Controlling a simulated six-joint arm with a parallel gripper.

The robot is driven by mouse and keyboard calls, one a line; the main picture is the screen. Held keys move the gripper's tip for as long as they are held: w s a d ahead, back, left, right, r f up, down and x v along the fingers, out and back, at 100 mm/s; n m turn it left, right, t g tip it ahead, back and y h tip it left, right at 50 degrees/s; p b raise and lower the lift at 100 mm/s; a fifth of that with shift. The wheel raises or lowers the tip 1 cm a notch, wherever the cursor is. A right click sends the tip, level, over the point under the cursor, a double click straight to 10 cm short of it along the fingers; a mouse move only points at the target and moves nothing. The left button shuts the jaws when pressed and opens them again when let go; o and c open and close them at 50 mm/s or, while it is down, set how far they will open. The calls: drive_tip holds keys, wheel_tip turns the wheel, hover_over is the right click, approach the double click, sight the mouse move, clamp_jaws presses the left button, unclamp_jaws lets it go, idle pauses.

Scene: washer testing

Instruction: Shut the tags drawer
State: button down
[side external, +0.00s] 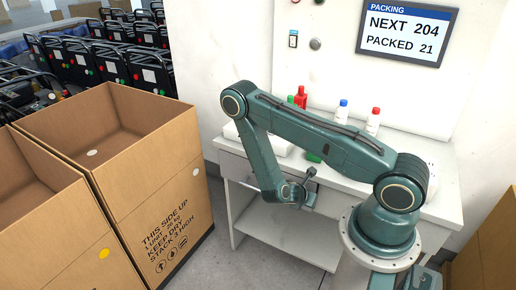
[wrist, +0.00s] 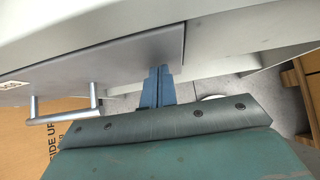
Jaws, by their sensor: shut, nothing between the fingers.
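The tags drawer shows in the wrist view as a grey front panel (wrist: 112,66) under the pale tabletop, with a metal bar handle (wrist: 66,108) and a partly cut-off label (wrist: 11,85) at the left. In the side external view its front (side external: 236,168) is at the left end of the workbench, partly behind my arm. How far it stands out is hard to tell. My gripper (wrist: 158,72) is shut and empty, its blue fingertips at the panel's right part, right of the handle. I cannot tell if they touch it. My gripper also shows below the bench edge in the side view (side external: 309,178).
Open cardboard boxes (side external: 150,160) stand left of the workbench (side external: 420,190). Red, white and green bottles (side external: 373,121) stand on the bench top. A lower shelf (side external: 285,240) lies under it. Another brown box (side external: 492,245) is at the far right.

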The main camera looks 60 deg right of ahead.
drive_tip(key=shift+d, duration=1.05)
drive_tip(key=shift+a, duration=0.1)
drive_tip(key=a+f+v, duration=0.2)
drive_tip(key=v, duration=1.1)
drive_tip(key=shift+a, duration=0.2)
